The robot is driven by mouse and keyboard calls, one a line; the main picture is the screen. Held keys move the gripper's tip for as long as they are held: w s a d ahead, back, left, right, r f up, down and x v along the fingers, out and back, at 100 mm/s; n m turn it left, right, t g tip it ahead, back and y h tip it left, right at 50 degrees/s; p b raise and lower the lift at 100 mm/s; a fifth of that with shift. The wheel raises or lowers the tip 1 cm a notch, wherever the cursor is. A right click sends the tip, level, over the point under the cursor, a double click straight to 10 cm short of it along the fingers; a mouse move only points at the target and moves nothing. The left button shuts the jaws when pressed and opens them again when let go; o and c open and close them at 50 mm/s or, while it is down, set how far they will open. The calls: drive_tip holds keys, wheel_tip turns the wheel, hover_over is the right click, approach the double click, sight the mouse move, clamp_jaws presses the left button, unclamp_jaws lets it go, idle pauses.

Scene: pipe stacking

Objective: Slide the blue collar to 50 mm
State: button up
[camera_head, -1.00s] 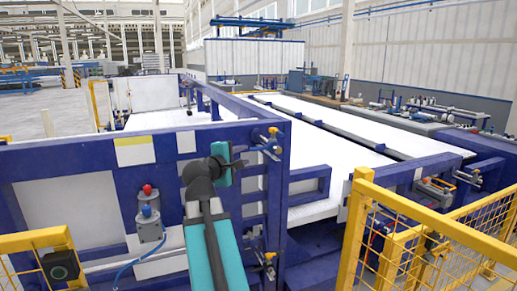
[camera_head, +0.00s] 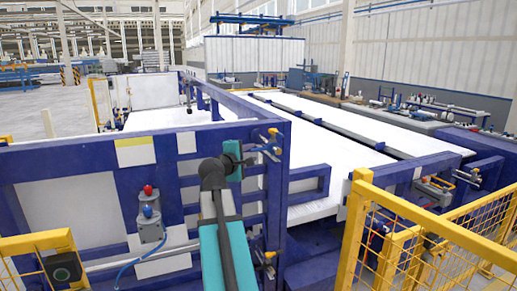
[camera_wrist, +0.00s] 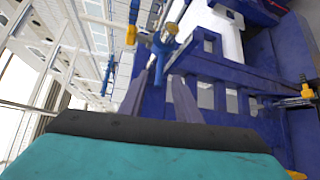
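A blue fitting (camera_wrist: 160,48) with a gold round end (camera_wrist: 172,28) shows in the wrist view, just beyond my gripper (camera_wrist: 165,77); it seems to be the blue collar. My two grey fingers stand apart, with the lower end of the fitting showing between or behind their tips. I cannot tell whether they touch it. In the head view a blue and gold fitting (camera_head: 271,141) sits on the blue post, right of my teal gripper body. My fingers are hardly visible there. No 50 mm mark can be made out.
A similar fitting (camera_head: 266,259) sits lower on the post. A blue frame (camera_head: 60,165) with a red-topped valve (camera_head: 149,205) stands at left. A yellow mesh fence (camera_head: 430,225) stands at right. White flat beds (camera_head: 330,160) lie behind.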

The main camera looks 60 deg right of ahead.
sight(257, 150)
drive_tip(key=shift+w+d+f+p, duration=0.15)
drive_tip(key=shift+d+p, duration=0.15)
drive_tip(key=shift+d, duration=0.9)
drive_tip(key=shift+w+d+f+p, duration=0.2)
drive_tip(key=shift+d+p, duration=0.1)
drive_tip(key=shift+d, duration=0.9)
drive_tip(key=shift+w+d+f+p, duration=0.15)
drive_tip(key=shift+d+p, duration=0.15)
drive_tip(key=shift+d, duration=0.9)
clamp_jaws()
